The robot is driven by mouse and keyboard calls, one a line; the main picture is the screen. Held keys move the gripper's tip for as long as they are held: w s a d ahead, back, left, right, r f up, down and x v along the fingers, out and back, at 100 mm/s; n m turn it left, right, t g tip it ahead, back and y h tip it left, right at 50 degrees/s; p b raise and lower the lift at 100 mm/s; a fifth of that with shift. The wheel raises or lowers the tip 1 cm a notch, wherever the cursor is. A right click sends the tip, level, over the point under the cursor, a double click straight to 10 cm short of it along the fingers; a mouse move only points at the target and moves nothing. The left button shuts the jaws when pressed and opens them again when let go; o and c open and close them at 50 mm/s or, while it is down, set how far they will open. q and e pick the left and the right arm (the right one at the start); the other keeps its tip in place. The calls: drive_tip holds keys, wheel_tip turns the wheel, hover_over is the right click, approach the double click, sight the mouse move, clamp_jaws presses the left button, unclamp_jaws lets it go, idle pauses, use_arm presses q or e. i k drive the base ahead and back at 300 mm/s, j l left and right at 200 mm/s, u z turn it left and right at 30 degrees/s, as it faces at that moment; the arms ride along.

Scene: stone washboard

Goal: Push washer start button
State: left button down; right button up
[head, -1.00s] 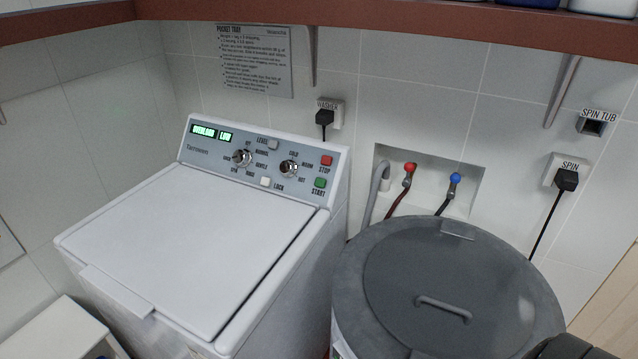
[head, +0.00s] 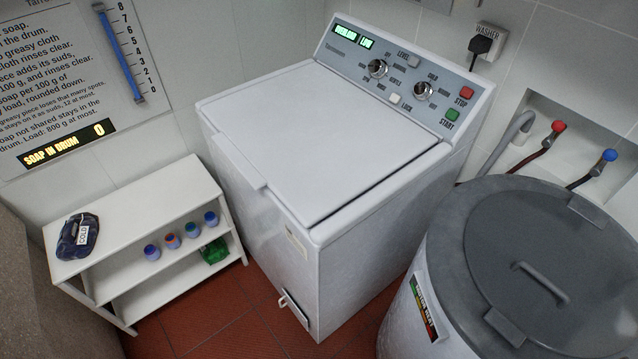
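The white top-loading washer (head: 325,130) stands in the middle of the head view with its lid shut. Its tilted control panel (head: 340,60) is at the back edge. The green START button (head: 452,115) is at the panel's right end, below the red STOP button (head: 467,93). Two round knobs, a pale LEVEL button (head: 413,61) and a pale LOCK button (head: 394,99) are left of them. The lit display (head: 352,37) reads something like "OVERLOAD" and "LOW". Neither of my grippers shows in this view.
A grey-lidded spin tub (head: 560,270) stands close at the washer's right. A wall board reads "SOAP IN DRUM 0" (head: 65,143). Red tile floor shows between.

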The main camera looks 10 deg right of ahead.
sight(452, 114)
drive_tip(key=i+j+z, duration=0.2)
drive_tip(key=z, duration=0.25)
drive_tip(key=i+j+z, duration=0.1)
drive_tip(key=j+z, duration=0.3)
